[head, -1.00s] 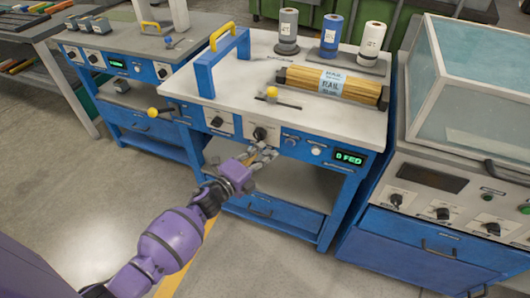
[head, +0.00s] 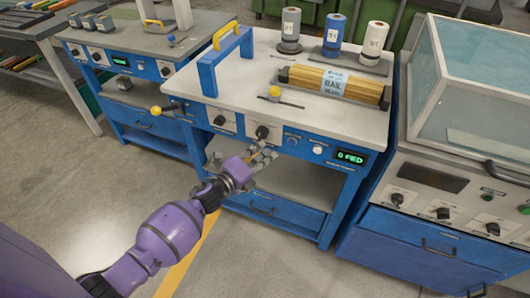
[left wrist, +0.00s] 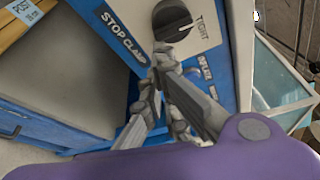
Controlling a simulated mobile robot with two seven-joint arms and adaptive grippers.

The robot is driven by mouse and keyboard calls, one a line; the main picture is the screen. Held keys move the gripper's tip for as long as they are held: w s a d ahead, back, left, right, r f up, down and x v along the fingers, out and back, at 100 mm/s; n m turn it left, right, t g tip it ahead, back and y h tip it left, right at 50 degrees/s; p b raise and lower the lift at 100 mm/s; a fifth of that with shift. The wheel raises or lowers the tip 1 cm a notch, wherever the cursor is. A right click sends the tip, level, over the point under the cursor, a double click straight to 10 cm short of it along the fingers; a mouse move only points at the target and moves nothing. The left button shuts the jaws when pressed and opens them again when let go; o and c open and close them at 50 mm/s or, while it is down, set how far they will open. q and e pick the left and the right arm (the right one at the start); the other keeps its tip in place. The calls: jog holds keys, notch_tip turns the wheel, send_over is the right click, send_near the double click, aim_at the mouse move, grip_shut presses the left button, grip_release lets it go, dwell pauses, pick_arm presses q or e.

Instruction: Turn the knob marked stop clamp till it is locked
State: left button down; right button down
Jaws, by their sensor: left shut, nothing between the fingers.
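The stop clamp knob (left wrist: 172,18) is black and round, on a pale plate by the words STOP CLAMP in the left wrist view. TIGHT is printed beside it, and a pale mark shows on its edge towards that word. My right gripper is not in view.
Another dark knob (head: 220,121) and a yellow-ended lever (head: 156,110) sit left on the same panel. A display reading 0 FED (head: 350,158) is at right. A rail bundle (head: 334,84) and a blue frame with a yellow handle (head: 207,75) stand on top.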

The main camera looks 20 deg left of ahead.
pick_arm(q)
jog(key=shift+a+f+m+g+y+p, duration=0.2)
jog(key=shift+a+f+m+y+p, duration=0.15)
jog(key=shift+m, duration=0.6)
jog(key=shift+a+f+m+g+y+p, duration=0.1)
jog(key=shift+a+m+g+y+p, duration=0.25)
jog(key=shift+m, duration=0.6)
jog(key=shift+a+f, duration=0.1)
jog(key=shift+a, duration=0.25)
dwell(0.7)
jog(key=shift+f, duration=0.1)
